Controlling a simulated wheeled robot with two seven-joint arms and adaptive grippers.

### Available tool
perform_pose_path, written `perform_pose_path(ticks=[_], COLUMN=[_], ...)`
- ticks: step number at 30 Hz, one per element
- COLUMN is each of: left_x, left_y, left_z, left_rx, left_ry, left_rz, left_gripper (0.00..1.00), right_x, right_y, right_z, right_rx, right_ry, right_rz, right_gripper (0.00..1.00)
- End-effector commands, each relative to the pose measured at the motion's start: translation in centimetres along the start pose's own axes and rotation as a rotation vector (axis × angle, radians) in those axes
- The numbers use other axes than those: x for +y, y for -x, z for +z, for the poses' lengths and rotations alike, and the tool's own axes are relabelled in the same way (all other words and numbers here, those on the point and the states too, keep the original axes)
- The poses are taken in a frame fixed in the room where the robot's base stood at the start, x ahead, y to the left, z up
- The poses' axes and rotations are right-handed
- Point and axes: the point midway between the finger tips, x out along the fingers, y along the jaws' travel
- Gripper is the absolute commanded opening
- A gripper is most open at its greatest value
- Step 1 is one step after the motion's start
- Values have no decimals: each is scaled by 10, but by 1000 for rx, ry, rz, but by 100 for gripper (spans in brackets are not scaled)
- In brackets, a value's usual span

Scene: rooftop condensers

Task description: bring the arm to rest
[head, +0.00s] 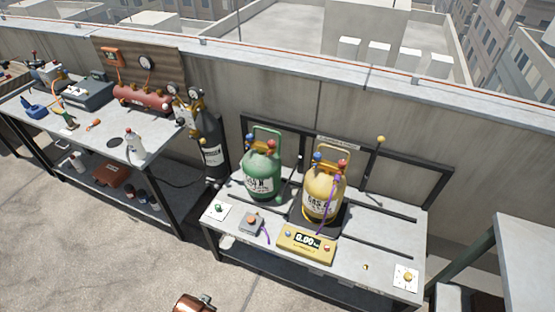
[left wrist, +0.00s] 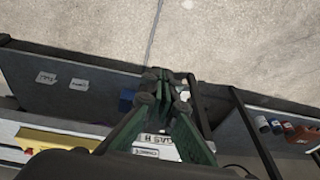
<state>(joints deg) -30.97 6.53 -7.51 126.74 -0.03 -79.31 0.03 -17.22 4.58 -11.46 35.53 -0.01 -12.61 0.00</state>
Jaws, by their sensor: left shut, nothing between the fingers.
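My left gripper (left wrist: 166,88) shows in the left wrist view, its dark green fingers drawn together with nothing held. It is above the bench area, with pavement and a lower shelf behind it. Part of a white label shows just below the fingers. Neither gripper can be made out in the head view. There, a green cylinder (head: 262,172) and a yellow cylinder (head: 325,188) stand upright on the right bench (head: 375,242). A yellow scale display (head: 306,244) reading 0.00 is in front of the yellow cylinder.
A dark cylinder (head: 211,146) stands between the benches. A concrete parapet (head: 285,85) runs behind. A grey table (head: 527,262) is at right. Open pavement (head: 110,250) lies in front.

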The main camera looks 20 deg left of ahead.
Motion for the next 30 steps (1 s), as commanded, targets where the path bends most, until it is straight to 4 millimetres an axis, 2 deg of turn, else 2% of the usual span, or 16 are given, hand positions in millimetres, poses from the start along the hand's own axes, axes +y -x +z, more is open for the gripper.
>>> perform_pose_path(ticks=[5, 8, 12, 14, 18, 21, 24, 27, 30], left_x=[8, 14, 24, 28, 37, 41, 44, 44, 44], left_y=[-60, -104, -172, -198, -249, -275, -293, -301, -305], left_z=[17, 36, 77, 99, 156, 202, 246, 281, 306], left_rx=[-28, -47, -77, -90, -120, -141, -160, -175, -184], left_ry=[-10, -18, -32, -39, -56, -68, -79, -88, -95], left_rz=[11, 18, 29, 34, 44, 51, 56, 60, 62], left_gripper=[0, 0, 0, 0, 0, 0, 0, 0, 0], right_x=[0, 0, 0, 0, 0, 0, 0, 0, 0], right_y=[0, 0, 0, 0, 0, 0, 0, 0, 0], right_z=[0, 0, 0, 0, 0, 0, 0, 0, 0], right_rx=[0, 0, 0, 0, 0, 0, 0, 0, 0], right_ry=[0, 0, 0, 0, 0, 0, 0, 0, 0], right_rz=[0, 0, 0, 0, 0, 0, 0, 0, 0], right_gripper=[40, 40, 40, 40, 40, 40, 40, 40, 40])
